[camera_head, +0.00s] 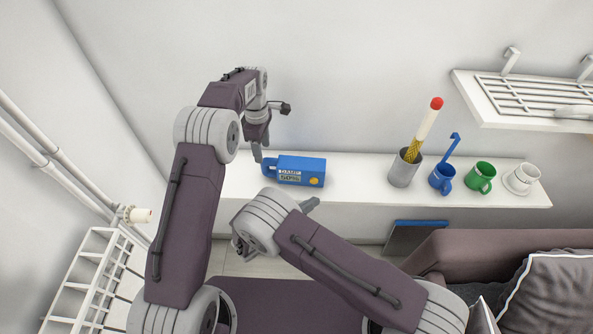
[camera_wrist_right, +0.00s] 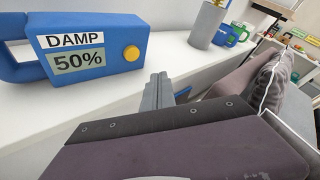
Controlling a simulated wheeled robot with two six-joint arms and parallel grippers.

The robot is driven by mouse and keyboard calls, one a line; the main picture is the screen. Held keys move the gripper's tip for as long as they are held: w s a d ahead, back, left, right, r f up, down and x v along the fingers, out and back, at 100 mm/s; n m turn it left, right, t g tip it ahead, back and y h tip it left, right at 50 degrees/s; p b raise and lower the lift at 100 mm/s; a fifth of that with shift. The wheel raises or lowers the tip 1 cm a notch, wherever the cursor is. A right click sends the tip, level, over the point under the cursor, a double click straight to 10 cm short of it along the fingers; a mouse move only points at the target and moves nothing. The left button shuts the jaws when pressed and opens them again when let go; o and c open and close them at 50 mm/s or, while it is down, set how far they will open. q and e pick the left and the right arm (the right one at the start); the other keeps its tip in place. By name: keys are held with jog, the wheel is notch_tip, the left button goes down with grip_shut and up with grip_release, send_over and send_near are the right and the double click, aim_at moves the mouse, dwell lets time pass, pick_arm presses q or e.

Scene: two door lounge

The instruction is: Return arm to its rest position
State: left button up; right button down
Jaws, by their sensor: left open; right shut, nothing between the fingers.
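My left arm rises from the bottom left in the head view and reaches over the white shelf. Its gripper (camera_head: 258,153) points down beside the left end of a blue damp meter (camera_head: 303,165), near its handle; I cannot tell whether they touch. The left gripper is open. My right arm comes in from the lower right and is folded across the front. Its gripper (camera_head: 311,204) is mostly hidden behind the wrist, in front of the shelf. In the right wrist view its fingers (camera_wrist_right: 158,92) are shut and empty, with the meter (camera_wrist_right: 90,45) reading DAMP 50% behind them.
The white shelf (camera_head: 350,185) also bears a grey cup (camera_head: 404,172) holding a red-tipped stick, a blue mug (camera_head: 441,180), a green mug (camera_head: 480,178) and a white cup (camera_head: 522,179). A wall rack (camera_head: 530,118) hangs at right. A sofa (camera_head: 440,255) stands lower right; a white radiator-like rack (camera_head: 85,285) stands lower left.

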pick_arm(q)
jog(key=shift+r, duration=0.8)
